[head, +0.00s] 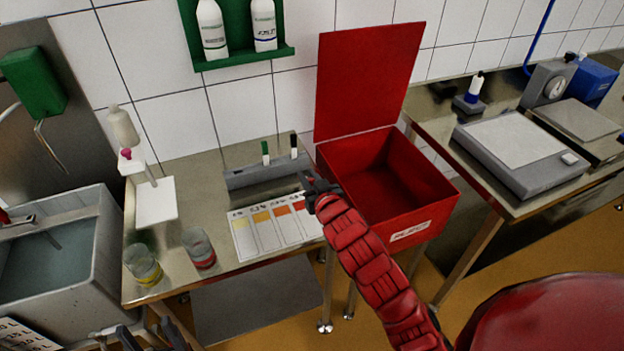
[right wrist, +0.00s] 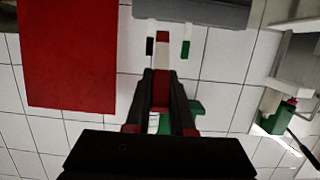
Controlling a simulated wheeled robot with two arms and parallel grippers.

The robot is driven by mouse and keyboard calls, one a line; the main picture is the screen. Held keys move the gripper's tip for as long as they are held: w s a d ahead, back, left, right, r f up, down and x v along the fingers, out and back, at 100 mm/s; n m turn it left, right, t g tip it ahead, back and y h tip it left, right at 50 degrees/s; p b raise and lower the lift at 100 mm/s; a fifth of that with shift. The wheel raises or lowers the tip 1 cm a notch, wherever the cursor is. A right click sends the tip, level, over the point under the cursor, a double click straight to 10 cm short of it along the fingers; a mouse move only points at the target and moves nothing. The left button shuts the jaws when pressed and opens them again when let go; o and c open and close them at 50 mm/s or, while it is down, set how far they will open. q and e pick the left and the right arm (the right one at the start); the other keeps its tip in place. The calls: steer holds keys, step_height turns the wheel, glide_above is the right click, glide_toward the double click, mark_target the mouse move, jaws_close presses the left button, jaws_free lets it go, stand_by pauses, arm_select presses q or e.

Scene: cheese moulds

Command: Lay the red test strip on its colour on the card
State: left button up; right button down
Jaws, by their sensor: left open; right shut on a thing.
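My right gripper (head: 312,190) is shut on the red test strip, which shows in the right wrist view as a thin white strip (right wrist: 162,66) with a red end, upright between the fingers (right wrist: 161,88). In the head view the strip is mostly hidden at the fingertips. The colour card (head: 268,240) lies on the steel table, with a row of patches running from yellow through orange to red at its right end. The right gripper is just above the card's right upper edge, by the red patch (head: 299,206). My left gripper (head: 140,340) is open, low at the bottom left.
A grey holder (head: 250,177) with two pens stands behind the card. A red open-lidded box (head: 425,205) is right of the table. Glasses with yellow (head: 146,272) and red (head: 203,258) liquid stand left of the card. A sink (head: 60,262) is at far left.

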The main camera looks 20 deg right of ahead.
steer(key=shift+s+a+y, duration=0.2)
steer(key=shift+a+y, duration=0.1)
steer(key=shift+a, duration=0.05)
steer(key=shift+w+f+b, duration=0.15)
steer(key=shift+f+b, duration=0.25)
steer(key=shift+f, duration=0.15)
steer(key=shift+f+b, duration=2.35)
steer(key=shift+f, duration=1.15)
steer(key=c, duration=0.7)
jaws_free()
steer(key=shift+s, duration=0.2)
